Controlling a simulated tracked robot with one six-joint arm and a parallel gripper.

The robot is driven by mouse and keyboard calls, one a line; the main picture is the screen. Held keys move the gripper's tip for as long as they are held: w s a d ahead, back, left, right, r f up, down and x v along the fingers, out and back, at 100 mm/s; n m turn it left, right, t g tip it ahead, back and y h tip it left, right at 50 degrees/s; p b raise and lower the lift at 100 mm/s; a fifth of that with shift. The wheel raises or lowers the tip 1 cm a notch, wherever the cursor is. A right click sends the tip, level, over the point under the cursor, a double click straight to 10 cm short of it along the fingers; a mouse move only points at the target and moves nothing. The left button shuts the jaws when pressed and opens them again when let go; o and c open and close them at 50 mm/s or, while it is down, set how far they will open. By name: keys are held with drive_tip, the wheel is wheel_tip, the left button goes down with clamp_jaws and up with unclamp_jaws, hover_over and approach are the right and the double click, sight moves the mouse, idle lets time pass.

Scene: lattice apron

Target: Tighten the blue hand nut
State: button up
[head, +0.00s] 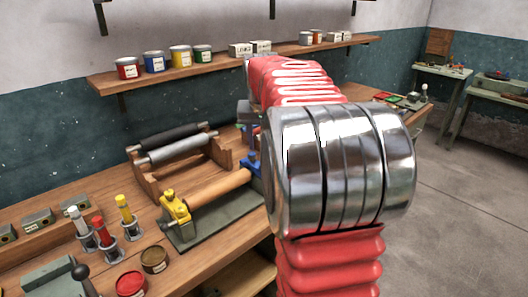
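The blue part (251,162), which looks like the blue hand nut on its clamp, is at the right end of a fixture on the workbench. My arm hides part of it, and I cannot tell how tight it is. A wooden roller (215,188) runs from it to a yellow clamp (175,206) at the left end. Both stand on a dark green base plate (222,223). My red and metal arm fills the middle right of the view. My gripper does not show; it may be hidden behind the arm.
A wooden rack (147,179) with dark and grey rollers stands behind the fixture. Handled tools in holders (103,230) and open tins (131,284) stand at the left front. A shelf (215,65) with paint cans runs along the wall. Floor is clear at right.

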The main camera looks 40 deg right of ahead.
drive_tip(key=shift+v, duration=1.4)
